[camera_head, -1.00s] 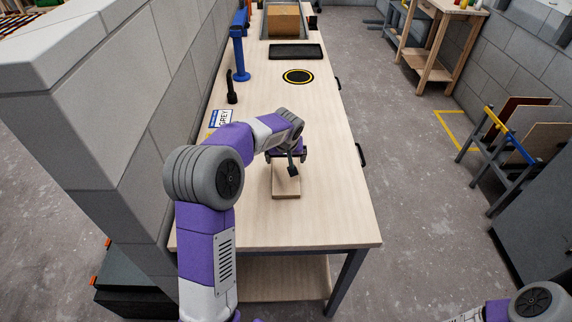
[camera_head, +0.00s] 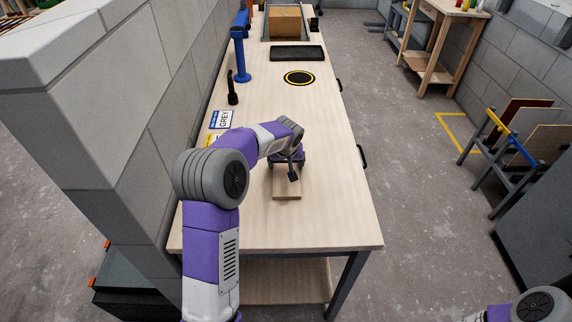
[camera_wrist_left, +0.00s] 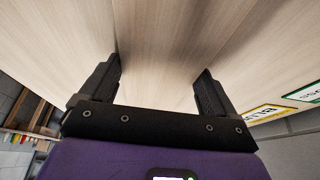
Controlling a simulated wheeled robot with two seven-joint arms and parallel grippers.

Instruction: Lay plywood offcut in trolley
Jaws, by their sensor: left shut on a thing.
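The plywood offcut (camera_head: 287,188) is a small pale wooden board near the front half of the long workbench (camera_head: 330,218). My left gripper (camera_head: 287,163) is over its far part and is shut on it, with fingers pointing down. The arm hides part of the offcut. In the left wrist view the two black fingers (camera_wrist_left: 158,85) stand apart with pale wood between them. I cannot tell whether the offcut rests on the bench or is slightly raised. The trolley (camera_head: 493,165), a grey rack with blue and yellow bars, stands at the right and holds upright panels. My right gripper is out of view.
A black-and-yellow round mark (camera_head: 299,78), a black tray (camera_head: 297,53) and a cardboard box (camera_head: 284,19) are farther along the bench. Bare floor separates bench and trolley.

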